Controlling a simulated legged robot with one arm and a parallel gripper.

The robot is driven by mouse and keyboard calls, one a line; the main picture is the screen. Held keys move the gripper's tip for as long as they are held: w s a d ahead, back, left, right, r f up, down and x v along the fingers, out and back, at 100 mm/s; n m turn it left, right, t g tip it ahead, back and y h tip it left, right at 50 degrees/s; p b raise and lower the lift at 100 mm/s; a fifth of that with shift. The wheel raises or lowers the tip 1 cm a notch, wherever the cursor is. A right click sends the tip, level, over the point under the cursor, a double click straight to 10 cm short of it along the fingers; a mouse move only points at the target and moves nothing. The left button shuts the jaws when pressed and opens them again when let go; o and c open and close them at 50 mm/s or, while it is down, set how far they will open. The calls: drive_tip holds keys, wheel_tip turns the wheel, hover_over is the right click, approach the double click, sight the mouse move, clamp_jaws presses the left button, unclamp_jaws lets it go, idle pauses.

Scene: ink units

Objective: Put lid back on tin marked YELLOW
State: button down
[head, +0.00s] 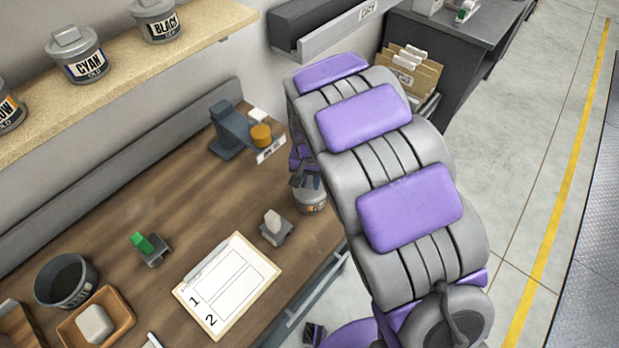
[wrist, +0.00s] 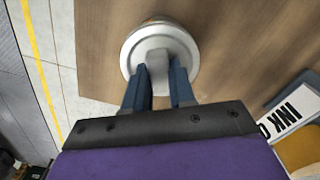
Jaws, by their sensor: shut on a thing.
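My gripper (head: 306,181) is at the right edge of the wooden workbench, partly behind my arm. In the wrist view my gripper (wrist: 159,82) has its two blue fingers closed on the grey knob of a round pale lid (wrist: 136,60). In the head view a small grey tin (head: 311,203) with an orange patch on its label is directly below the fingers. Its label cannot be read. Whether the lid is seated on it or just above it, I cannot tell. A shelf tin (head: 8,110) at the left edge shows only "OW" and "OLD".
The shelf also holds lidded tins marked CYAN (head: 80,58) and BLACK (head: 157,20). The bench (head: 185,185) carries an open dark tin (head: 66,281), a clipboard (head: 235,285), a green-handled stamp (head: 150,248), a white-handled one (head: 276,229) and a blue-grey stand (head: 235,130).

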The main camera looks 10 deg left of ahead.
drive_tip(key=c, duration=0.9)
unclamp_jaws()
drive_tip(key=shift+o, duration=0.6)
drive_tip(key=o, duration=0.4)
drive_tip(key=shift+r, duration=0.15)
drive_tip(key=shift+r+p, duration=1.35)
drive_tip(key=shift+r, duration=2.05)
clamp_jaws()
